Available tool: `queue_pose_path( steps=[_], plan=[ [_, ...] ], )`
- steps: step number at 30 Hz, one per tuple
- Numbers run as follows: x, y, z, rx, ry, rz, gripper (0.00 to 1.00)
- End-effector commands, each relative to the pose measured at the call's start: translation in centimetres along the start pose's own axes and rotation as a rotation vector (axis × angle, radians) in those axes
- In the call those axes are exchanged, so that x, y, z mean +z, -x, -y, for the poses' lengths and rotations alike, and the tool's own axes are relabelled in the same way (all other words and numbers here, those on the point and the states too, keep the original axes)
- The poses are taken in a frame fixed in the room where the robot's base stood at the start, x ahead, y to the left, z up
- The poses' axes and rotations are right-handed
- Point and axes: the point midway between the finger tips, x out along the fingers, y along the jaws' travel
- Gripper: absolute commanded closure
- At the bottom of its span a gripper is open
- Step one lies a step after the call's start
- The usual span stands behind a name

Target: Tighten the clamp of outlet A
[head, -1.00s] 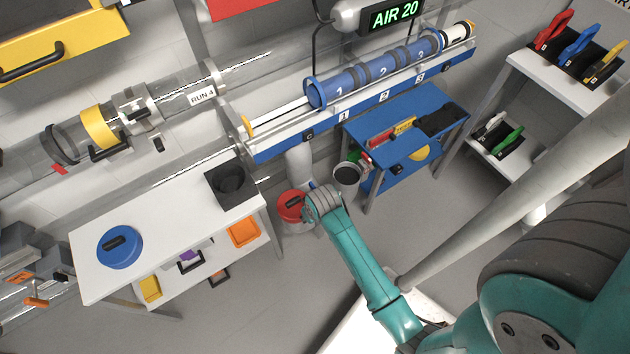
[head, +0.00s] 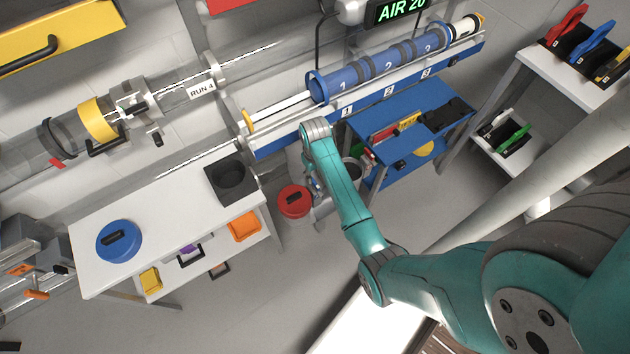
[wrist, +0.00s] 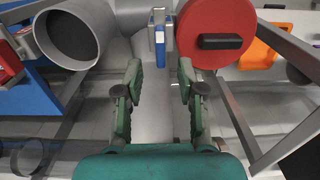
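My gripper (wrist: 160,75) is open and empty in the wrist view, its two teal fingers apart. Beyond and between the fingertips, a small blue-and-white piece (wrist: 160,45) stands among narrow grey metal parts; it may belong to a clamp, but I cannot tell. A red round lid (wrist: 216,32) with a black handle is just right of it, and a grey open-ended pipe (wrist: 72,33) is to the left. In the head view the red lid (head: 294,202) is below the blue rail, and my forearm largely hides the gripper. No letter A is readable.
A white table (head: 150,215) with a blue lid (head: 119,241) and a black socket (head: 231,181) stands left. A blue cart (head: 425,125) with tools stands right, behind my arm. The blue tube rail (head: 365,100) runs above. Open floor lies in front of the white table.

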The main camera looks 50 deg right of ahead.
Motion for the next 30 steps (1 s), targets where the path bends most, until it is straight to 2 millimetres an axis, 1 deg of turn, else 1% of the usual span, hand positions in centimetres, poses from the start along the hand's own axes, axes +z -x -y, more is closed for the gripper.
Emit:
queue_pose_path(
  steps=[1,3,9,14,22,23,24,26,27,30],
  plan=[
    [0.1,-1.0,0.0,0.0,0.0,0.003,0.61],
    [0.1,-2.1,0.0,0.0,0.0,0.002,0.61],
    [0.0,-4.6,0.0,0.0,0.0,0.001,0.61],
    [0.0,-5.5,0.0,0.0,0.0,-0.001,0.61],
    [0.0,-5.6,0.0,0.0,0.0,-0.001,0.61],
    [0.0,-5.6,0.0,0.0,0.0,-0.002,0.64],
    [0.0,-5.6,0.0,0.0,0.0,-0.001,0.74],
    [0.0,-5.6,0.0,0.0,0.0,-0.001,0.89],
    [0.0,-5.6,0.0,0.0,0.0,-0.001,0.99],
    [0.0,-5.6,0.0,0.0,0.0,-0.001,1.0]
  ],
)
